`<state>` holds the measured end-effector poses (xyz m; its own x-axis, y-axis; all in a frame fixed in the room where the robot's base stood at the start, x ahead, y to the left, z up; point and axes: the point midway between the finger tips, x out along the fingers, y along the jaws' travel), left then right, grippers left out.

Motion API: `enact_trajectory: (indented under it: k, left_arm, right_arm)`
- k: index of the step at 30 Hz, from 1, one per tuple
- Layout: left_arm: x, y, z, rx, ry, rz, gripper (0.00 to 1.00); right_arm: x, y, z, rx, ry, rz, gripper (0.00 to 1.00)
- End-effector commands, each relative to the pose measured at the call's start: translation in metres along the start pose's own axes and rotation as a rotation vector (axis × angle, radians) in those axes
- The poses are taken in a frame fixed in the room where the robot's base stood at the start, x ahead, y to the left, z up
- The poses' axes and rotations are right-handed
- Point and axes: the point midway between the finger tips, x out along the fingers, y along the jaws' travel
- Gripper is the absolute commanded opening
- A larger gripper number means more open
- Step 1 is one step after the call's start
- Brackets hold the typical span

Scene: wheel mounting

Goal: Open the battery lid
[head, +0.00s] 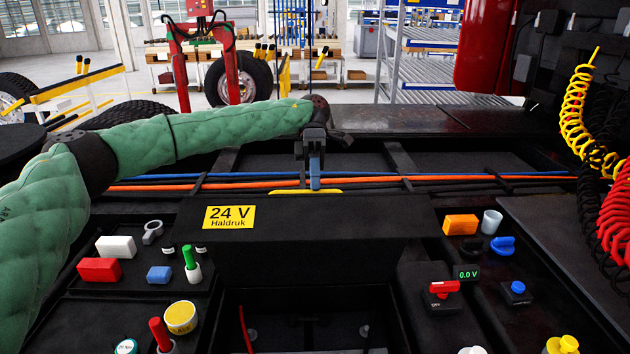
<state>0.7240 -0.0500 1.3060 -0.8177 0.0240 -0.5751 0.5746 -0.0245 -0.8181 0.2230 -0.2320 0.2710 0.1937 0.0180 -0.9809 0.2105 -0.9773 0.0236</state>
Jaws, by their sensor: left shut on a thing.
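The battery lid (330,225) is a black panel in the middle of the head view, with a yellow "24 V Haldruk" label (230,217) and a yellow strip along its far edge. My left gripper (315,180) points down at this yellow edge, at the end of my green padded arm, and is shut on the lid there. The blue part between its fingers hides some of the contact. A dark recess with a red cable shows below the lid. How far the lid is tilted is hard to tell. My right gripper is not in view.
Blue and orange cables (450,181) run across behind the lid. Trays on both sides hold small items, among them a red block (99,270), an orange block (460,224) and a red switch (442,288). Coiled yellow and red hoses (612,215) hang at the right.

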Motion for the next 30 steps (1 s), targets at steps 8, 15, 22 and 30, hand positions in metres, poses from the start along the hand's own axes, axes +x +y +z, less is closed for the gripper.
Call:
enact_trajectory:
  k: [8, 15, 22, 30]
  left_arm:
    - [0.0094, 0.0138, -0.0009, -0.014, 0.002, -0.002, 0.28]
    - [0.0078, 0.011, -0.0007, -0.012, 0.003, -0.002, 0.34]
    - [0.0066, 0.0089, -0.0006, -0.01, 0.003, -0.002, 0.34]
    - [0.0055, 0.0075, -0.0006, -0.009, 0.003, -0.002, 0.34]
  right_arm:
    - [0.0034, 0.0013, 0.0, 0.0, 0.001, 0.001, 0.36]
    - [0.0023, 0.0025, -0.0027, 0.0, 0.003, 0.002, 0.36]
    - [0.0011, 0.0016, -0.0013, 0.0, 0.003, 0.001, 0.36]
    - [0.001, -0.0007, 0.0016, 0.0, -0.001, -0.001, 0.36]
